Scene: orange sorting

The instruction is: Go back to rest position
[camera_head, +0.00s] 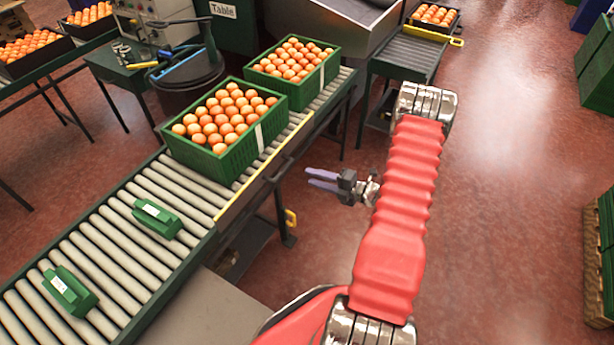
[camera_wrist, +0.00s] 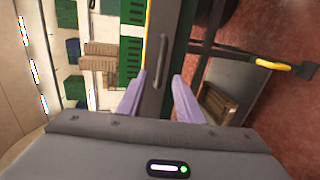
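My gripper (camera_head: 322,180) hangs over the red floor beside the roller conveyor (camera_head: 160,190), to the right of its edge in the head view. Its two purple fingers are apart with nothing between them; they also show spread in the wrist view (camera_wrist: 157,95). My red arm rises in the middle right of the head view. Two green crates full of oranges, a nearer one (camera_head: 246,149) and a farther one (camera_head: 325,82), stand on the conveyor, apart from my gripper.
Two small green blocks (camera_head: 157,218) (camera_head: 70,291) lie on the rollers. A dark round bin (camera_head: 188,83) and a table with tools (camera_head: 125,65) stand behind the conveyor. Crates (camera_head: 606,250) stand at the right edge. The floor (camera_head: 500,200) right of my arm is clear.

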